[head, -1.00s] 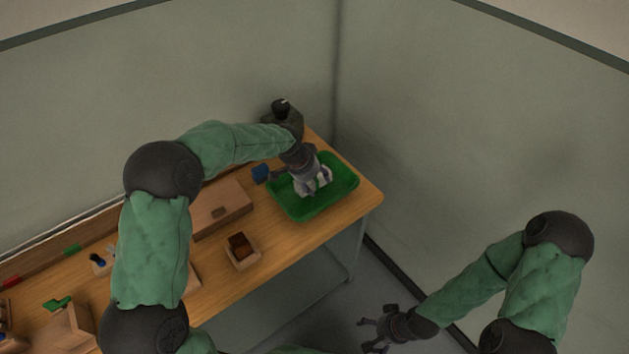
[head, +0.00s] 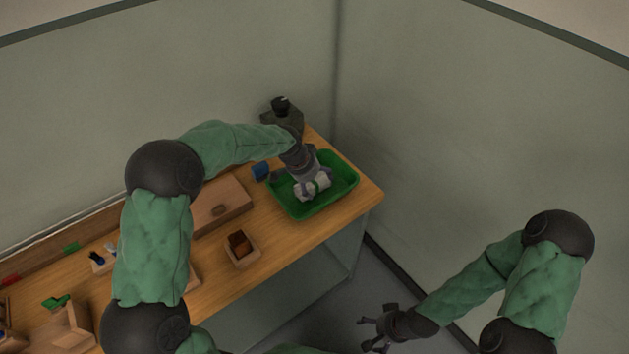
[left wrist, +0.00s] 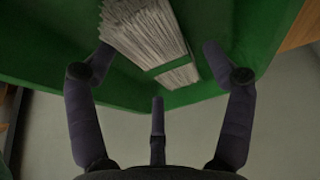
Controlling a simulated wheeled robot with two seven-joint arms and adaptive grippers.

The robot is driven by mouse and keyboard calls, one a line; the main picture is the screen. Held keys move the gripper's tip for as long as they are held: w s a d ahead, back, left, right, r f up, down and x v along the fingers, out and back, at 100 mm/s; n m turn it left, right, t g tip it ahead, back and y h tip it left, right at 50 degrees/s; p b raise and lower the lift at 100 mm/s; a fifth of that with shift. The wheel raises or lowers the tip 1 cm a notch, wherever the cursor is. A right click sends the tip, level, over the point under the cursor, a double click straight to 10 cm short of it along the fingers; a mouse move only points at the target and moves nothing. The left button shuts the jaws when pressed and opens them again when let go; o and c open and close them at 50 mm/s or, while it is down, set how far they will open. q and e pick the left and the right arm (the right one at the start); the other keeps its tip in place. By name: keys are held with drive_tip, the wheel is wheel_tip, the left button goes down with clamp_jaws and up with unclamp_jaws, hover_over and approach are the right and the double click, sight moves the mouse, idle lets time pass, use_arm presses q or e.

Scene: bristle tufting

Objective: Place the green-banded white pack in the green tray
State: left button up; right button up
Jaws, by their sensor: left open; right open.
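The green tray (head: 336,199) stands on the right end of the wooden bench. The green-banded white pack (head: 312,189) is inside the tray, below my left gripper (head: 313,180). In the left wrist view the pack (left wrist: 148,37) looks like a bundle of white bristles with a green band, lying tilted against the tray's green surface. My left gripper (left wrist: 158,78) is open, its fingers spread on either side of the pack. My right gripper (head: 377,328) is open and empty, low beside the bench, away from the tray.
A small box with brown contents (head: 240,248) and a larger wooden box (head: 222,206) stand left of the tray. A blue object (head: 261,171) is by the tray's back left corner. Several small items lie at the bench's left end. Walls stand behind and to the right.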

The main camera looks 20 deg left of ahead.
use_arm(q)
drive_tip(key=shift+r, duration=0.5)
drive_tip(key=p+v, duration=0.4)
drive_tip(key=v, duration=0.8)
